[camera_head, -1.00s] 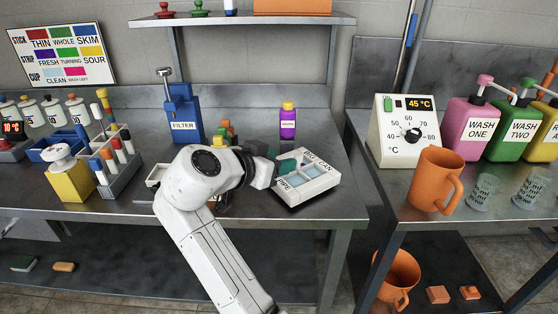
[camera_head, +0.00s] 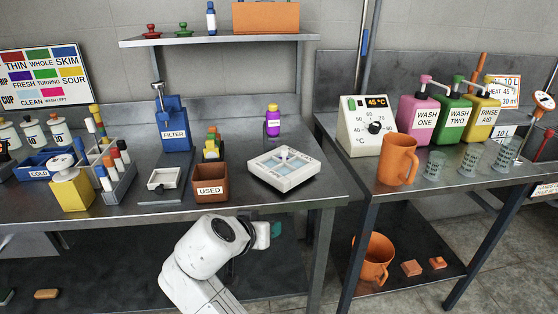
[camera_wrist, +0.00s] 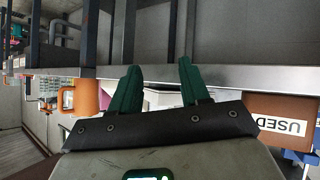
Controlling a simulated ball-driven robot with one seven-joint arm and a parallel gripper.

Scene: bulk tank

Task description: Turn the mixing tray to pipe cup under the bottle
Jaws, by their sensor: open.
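The mixing tray (camera_head: 256,171) is a square white tray with pale blue compartments and a small upright knob in its middle. It lies on the steel bench near the front right corner. Lettering on its rim is too small to read now. A purple bottle (camera_head: 273,122) with a yellow cap stands upright on the bench behind the tray, apart from it. My gripper (camera_head: 277,230) is off the tray, in front of and below the bench edge. In the wrist view its green fingers (camera_wrist: 159,75) are apart with nothing between them.
A brown USED bin (camera_head: 211,190) stands left of the tray and also shows in the wrist view (camera_wrist: 285,128). An orange jug (camera_head: 397,160) stands on the right bench. The bench's front edge (camera_head: 290,203) lies between my gripper and the tray.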

